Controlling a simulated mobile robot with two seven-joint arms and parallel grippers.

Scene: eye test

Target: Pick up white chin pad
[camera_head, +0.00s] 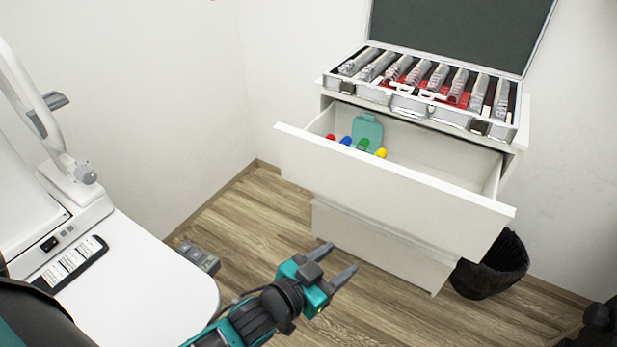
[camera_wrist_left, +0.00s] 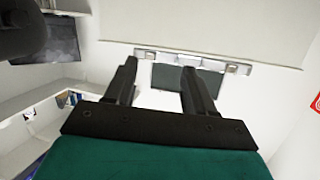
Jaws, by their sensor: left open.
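A white pad of printed strips (camera_head: 66,262) lies in a dark holder on the white instrument table at the left; it may be the chin pad, but I cannot tell for sure. My left gripper (camera_head: 337,261) is open and empty over the floor, right of the table and in front of the drawer unit. Its two dark fingers also show apart in the left wrist view (camera_wrist_left: 158,68), with nothing between them. My right gripper is not in view.
The white table (camera_head: 150,285) has a rounded edge left of my gripper. An open drawer (camera_head: 390,185) juts out and holds a teal item (camera_head: 367,132) and several coloured pieces. An open lens case (camera_head: 400,103) stands above it. A black bin (camera_head: 490,270) stands to its right.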

